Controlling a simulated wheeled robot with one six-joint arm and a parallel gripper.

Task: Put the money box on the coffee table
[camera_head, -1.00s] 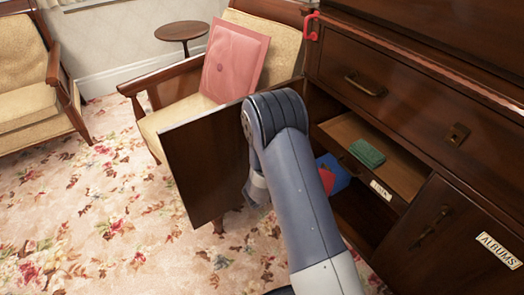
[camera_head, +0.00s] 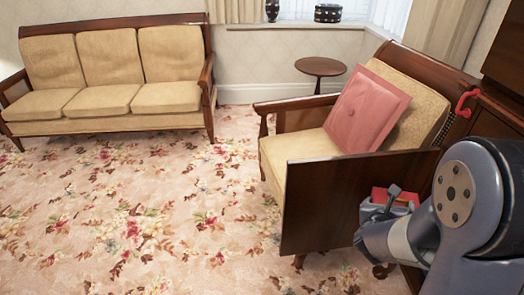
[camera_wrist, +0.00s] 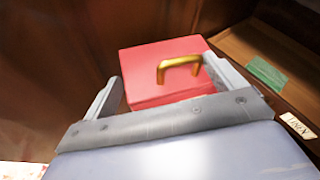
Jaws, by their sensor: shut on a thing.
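The money box is a red box with a gold handle (camera_wrist: 165,95), between the two fingers of my gripper (camera_wrist: 163,84) in the wrist view. My gripper is shut on it. A small round wooden table (camera_head: 320,68) stands by the window at the back. No other table shows, and I cannot tell whether this is the coffee table.
An open dark door (camera_head: 335,205) stands left of my gripper. Behind it is an armchair (camera_head: 280,165) with a pink cushion (camera_head: 367,110). A sofa (camera_head: 110,75) is at the back left. An open drawer (camera_wrist: 265,45) holds a green item (camera_wrist: 267,73). The flowered carpet (camera_head: 130,215) is clear.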

